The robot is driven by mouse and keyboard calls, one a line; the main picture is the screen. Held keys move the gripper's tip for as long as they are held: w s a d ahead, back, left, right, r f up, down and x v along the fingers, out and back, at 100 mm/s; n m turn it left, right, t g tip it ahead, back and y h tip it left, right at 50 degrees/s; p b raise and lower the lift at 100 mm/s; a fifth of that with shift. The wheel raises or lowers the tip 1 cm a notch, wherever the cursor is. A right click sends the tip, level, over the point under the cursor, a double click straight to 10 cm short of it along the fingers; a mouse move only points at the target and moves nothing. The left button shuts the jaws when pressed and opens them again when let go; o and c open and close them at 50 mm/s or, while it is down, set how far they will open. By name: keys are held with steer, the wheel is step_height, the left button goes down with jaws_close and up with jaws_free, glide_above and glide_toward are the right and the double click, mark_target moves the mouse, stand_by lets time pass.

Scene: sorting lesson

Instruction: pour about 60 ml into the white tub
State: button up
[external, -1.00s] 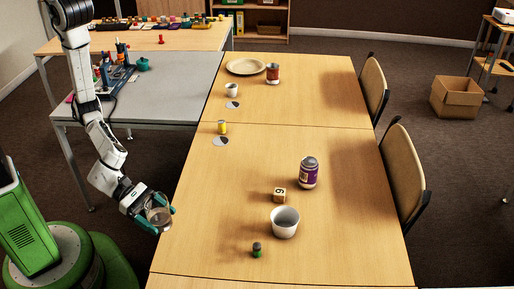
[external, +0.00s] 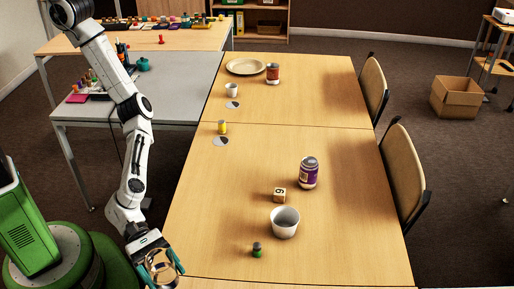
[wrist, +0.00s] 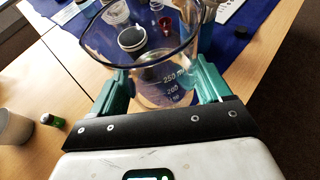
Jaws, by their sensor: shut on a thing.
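My gripper (external: 164,266) is at the bottom left of the external view, by the near left corner of the long table. It is shut on a clear glass beaker (wrist: 160,92), which sits between its teal fingers in the wrist view. The beaker has volume marks, with 250 ml readable. I cannot tell how much liquid is in it. The white tub (external: 285,224) stands upright on the table, to the right of my gripper and apart from it. In the wrist view the tub (wrist: 14,128) is cut off at the left edge.
The wrist view shows a blue mat (wrist: 238,38) with several items beyond the beaker.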

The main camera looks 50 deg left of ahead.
steer(key=w+d+f, duration=0.1)
steer(key=w+f, duration=0.1)
steer(key=w, duration=1.2)
steer(key=w+d+f, duration=0.2)
steer(key=w+f, duration=0.1)
steer(key=w, duration=1.1)
steer(key=shift+w+d+f, duration=0.15)
steer(key=shift+d+f, duration=0.05)
steer(key=shift+f, duration=0.05)
steer(key=shift+f, duration=0.15)
